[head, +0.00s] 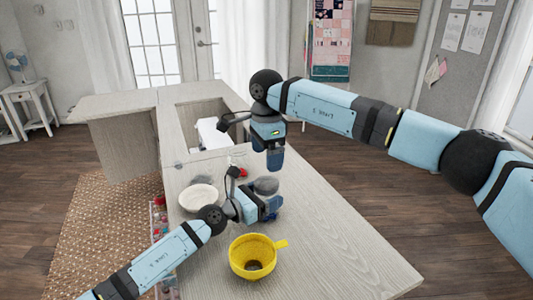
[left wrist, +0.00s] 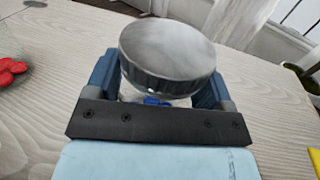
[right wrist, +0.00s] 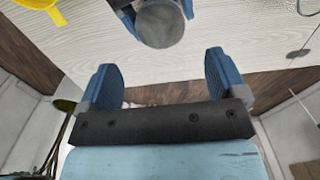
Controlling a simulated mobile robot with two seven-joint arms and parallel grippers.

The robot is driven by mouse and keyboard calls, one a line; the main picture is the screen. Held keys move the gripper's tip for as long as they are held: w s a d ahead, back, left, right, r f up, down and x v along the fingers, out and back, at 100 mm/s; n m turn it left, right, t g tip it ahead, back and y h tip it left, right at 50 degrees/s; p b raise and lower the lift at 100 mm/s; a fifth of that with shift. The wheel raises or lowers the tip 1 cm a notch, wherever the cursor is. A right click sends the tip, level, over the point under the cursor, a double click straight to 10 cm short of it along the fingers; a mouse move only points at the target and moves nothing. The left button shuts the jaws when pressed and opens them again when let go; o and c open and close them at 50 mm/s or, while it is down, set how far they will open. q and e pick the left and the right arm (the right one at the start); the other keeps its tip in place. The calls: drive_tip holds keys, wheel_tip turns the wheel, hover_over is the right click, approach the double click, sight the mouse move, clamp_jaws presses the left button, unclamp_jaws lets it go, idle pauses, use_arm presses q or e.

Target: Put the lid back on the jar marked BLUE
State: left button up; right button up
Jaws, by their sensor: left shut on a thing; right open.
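My left gripper (head: 268,207) is low over the table and shut on a jar, with bits of blue (left wrist: 152,101) showing between the fingers. A round grey metal lid (left wrist: 168,58) with a ridged side sits over the jar's mouth, above the fingers. The lid also shows in the head view (head: 265,185) and the right wrist view (right wrist: 160,24). I cannot tell whether it is fully seated, and the fingers hide most of the jar. No marking is readable. My right gripper (head: 275,168) is open and empty, pointing down beyond the lid.
A white bowl (head: 198,198) is to the left. Red items (left wrist: 10,70) lie beyond. An opening in the cabinet top (head: 205,112) is farther back. The table's right side (head: 325,235) is clear.

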sight(266, 183)
drive_tip(key=shift+f, duration=4)
drive_tip(key=c, duration=0.9)
drive_tip(key=m, duration=0.3)
drive_tip(key=shift+c, duration=0.2)
drive_tip(key=o, duration=1)
